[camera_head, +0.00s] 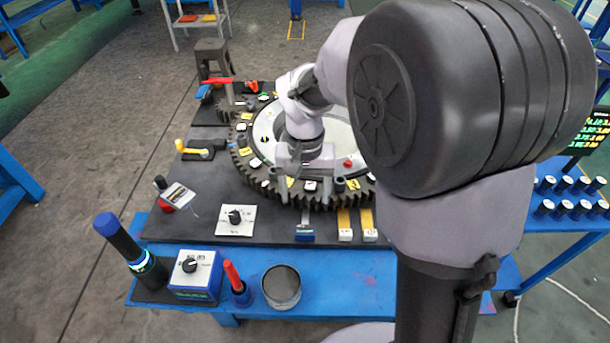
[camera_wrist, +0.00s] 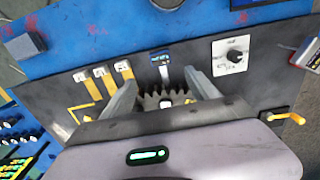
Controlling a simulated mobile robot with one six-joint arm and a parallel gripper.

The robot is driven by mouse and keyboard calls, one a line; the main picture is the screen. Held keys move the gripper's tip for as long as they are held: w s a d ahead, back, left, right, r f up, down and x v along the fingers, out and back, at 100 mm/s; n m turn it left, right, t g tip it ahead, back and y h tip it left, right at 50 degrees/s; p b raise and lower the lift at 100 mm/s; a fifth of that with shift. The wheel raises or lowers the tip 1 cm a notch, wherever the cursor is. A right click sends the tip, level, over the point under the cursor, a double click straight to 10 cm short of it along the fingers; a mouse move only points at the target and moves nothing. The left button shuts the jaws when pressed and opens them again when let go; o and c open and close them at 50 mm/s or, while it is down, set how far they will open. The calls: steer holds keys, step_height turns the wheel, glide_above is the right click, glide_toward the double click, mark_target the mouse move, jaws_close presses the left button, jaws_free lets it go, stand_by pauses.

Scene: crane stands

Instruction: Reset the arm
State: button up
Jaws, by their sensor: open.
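My gripper (camera_head: 304,180) is over the large dark gear wheel (camera_head: 252,183) on the worktable, near the gear's front edge. It also shows in the wrist view (camera_wrist: 161,78), where its two grey fingers are spread apart with nothing held between them. Gear teeth (camera_wrist: 165,98) show between and below the fingers there. My arm is bent and reaches forward over the table. Its upper part hides the right side of the gear and table in the head view. I cannot tell the exact height of the fingertips above the gear.
Along the blue front edge stand a dark blue cylinder (camera_head: 122,240), a dial box (camera_head: 194,273), a red-tipped tool (camera_head: 235,284) and a metal cup (camera_head: 281,287). A white dial plate (camera_head: 236,220) lies on the dark mat. A blue side table (camera_head: 560,237) holds several small cylinders.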

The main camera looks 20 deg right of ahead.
steer(key=shift+r, duration=1.2)
steer(key=s+a+r+t+y+b, duration=0.1)
steer(key=s+r+t+b, duration=0.1)
steer(key=s, duration=0.7)
steer(key=s+a+r+t+y+b, duration=0.1)
steer(key=s+a+r+t+b, duration=0.1)
steer(key=s, duration=0.6)
steer(key=shift+s+a+r+m+t, duration=0.2)
steer(key=shift+s+r+m+t, duration=0.2)
steer(key=shift+r+t, duration=0.5)
